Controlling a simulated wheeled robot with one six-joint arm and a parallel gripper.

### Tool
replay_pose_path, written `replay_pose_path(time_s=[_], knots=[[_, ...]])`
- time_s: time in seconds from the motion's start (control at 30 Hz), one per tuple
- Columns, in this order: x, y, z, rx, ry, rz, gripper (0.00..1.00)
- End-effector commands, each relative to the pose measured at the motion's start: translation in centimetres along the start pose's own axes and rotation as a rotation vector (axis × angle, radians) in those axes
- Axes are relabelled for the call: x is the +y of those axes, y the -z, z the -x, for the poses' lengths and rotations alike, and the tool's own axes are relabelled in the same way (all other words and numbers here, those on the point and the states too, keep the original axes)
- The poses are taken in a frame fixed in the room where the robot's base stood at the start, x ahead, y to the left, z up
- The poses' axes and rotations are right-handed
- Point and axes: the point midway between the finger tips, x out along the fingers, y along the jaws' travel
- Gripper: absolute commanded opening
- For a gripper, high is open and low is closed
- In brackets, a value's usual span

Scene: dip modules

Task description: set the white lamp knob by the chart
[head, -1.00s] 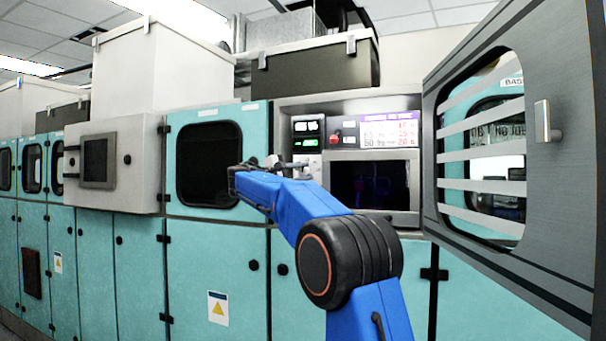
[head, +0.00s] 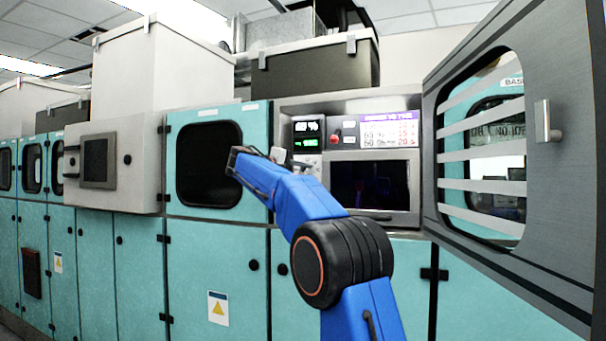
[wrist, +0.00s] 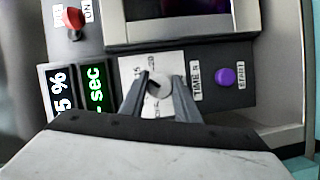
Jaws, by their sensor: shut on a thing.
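A pale, round knob (wrist: 157,94) sits on a white scale plate (wrist: 136,71) in the wrist view. My gripper (wrist: 161,78) has its two fingers on either side of it, closed on it. The fingers cover part of the scale, and the knob's exact setting is not readable. A label reading TIME stands to the right. The chart (head: 390,133), with a purple header and rows of numbers, is above the dark screen in the head view.
A display with a white percent reading (wrist: 61,95) and a green sec reading (wrist: 96,89) is beside the knob. A red toggle (wrist: 74,20) and a purple start button (wrist: 225,77) are nearby. An open grey door (head: 555,190) stands at the right.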

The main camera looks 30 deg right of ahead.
Motion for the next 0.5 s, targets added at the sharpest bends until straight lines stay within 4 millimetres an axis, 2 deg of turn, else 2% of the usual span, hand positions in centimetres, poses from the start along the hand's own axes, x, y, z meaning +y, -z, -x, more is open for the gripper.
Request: replay_pose_path(time_s=[0.37,0.4,0.43,0.5], knots=[[-0.26,-0.08,-0.08,-0.005,0.005,0.000,0.06],[-0.26,-0.07,-0.08,-0.004,0.005,0.000,0.38],[-0.25,-0.07,-0.07,-0.004,0.004,0.000,0.45],[-0.20,-0.06,-0.06,-0.003,0.004,0.000,0.47]])
